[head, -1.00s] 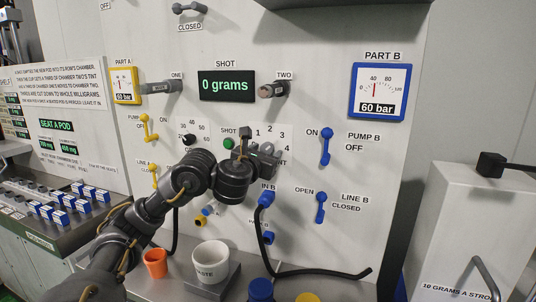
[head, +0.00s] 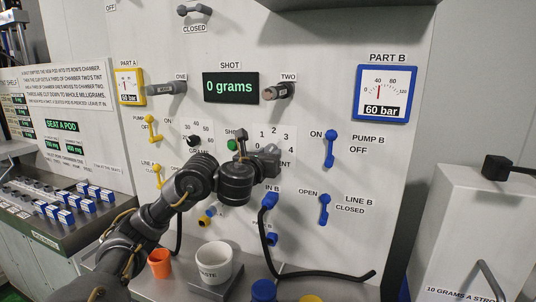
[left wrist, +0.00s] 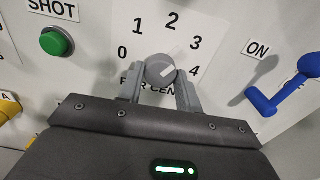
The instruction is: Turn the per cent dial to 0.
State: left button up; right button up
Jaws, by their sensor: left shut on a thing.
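The per cent dial (left wrist: 160,68) is a round grey knob on the white panel, with the numbers 0 to 4 in an arc around it. Its white mark points up and to the right, roughly toward 3. My left gripper (left wrist: 159,84) is shut on the dial, one finger on each side, and partly covers the "PER CENT" label. In the head view, my left gripper (head: 268,158) is at the panel and hides most of the dial. My right gripper is in neither view.
A green shot button (left wrist: 57,41) is left of the dial. A blue pump B lever (head: 330,148) is to the right. A black hose (head: 300,272), a white waste cup (head: 214,262) and an orange cup (head: 160,264) are below.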

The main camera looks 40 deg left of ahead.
pick_arm(q)
jog(key=n, duration=0.3)
jog(key=shift+r, duration=0.2)
jog(key=n+p, duration=0.1)
jog(key=n, duration=0.2)
jog(key=shift+n, duration=0.3)
jog(key=n, duration=0.5)
jog(key=shift+r+n+p, duration=0.1)
jog(key=shift+n+p, duration=0.2)
jog(key=n, duration=0.6)
jog(key=shift+p, duration=0.4)
jog(key=n, duration=0.4)
jog(key=shift+p, duration=0.3)
jog(key=shift+n, duration=1)
